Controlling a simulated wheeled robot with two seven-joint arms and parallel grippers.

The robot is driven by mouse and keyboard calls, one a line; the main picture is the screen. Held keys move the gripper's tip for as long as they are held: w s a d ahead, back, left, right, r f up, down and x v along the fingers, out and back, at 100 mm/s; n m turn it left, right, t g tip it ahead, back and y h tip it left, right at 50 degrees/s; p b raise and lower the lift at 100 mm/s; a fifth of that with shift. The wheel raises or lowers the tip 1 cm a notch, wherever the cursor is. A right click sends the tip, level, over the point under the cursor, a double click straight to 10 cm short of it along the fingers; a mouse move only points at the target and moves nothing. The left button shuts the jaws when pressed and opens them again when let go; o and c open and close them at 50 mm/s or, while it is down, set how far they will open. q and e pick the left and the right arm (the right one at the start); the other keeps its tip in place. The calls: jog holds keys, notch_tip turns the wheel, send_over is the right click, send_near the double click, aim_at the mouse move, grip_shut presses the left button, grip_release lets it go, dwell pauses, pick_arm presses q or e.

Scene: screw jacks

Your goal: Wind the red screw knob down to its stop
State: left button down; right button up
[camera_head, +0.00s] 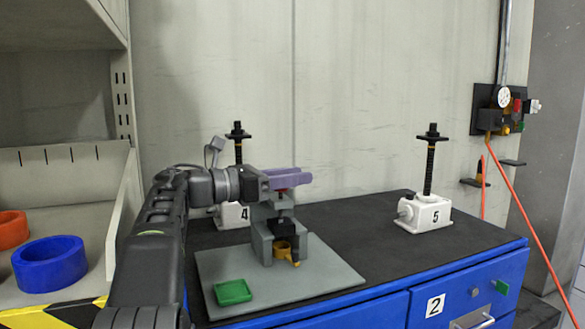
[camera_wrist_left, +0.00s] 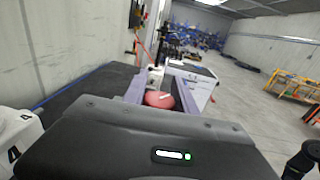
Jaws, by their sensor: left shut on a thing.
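The red screw knob (camera_wrist_left: 160,99) sits between the two purple fingers of my left gripper (camera_wrist_left: 160,94) in the left wrist view. In the head view my left gripper (camera_head: 288,180) lies level at the top of a grey press-like stand (camera_head: 262,238), shut on the knob. Only a sliver of red shows under the fingers there. The screw's stop is too small to make out. My right gripper does not show.
The stand is on a grey plate (camera_head: 325,283) with a green tray (camera_head: 233,292). White jacks numbered 4 (camera_head: 232,215) and 5 (camera_head: 425,214) with tall black screws stand behind and to the right. The dark worktop (camera_head: 365,225) is clear between the stand and jack 5.

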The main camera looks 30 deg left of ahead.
pick_arm(q)
jog(key=shift+r, duration=0.35)
jog(key=c, duration=1.3)
grip_release()
jog(key=o, duration=0.3)
jog(key=shift+f, duration=0.15)
notch_tip(320, 180, up, 10)
jog(key=p, duration=0.3)
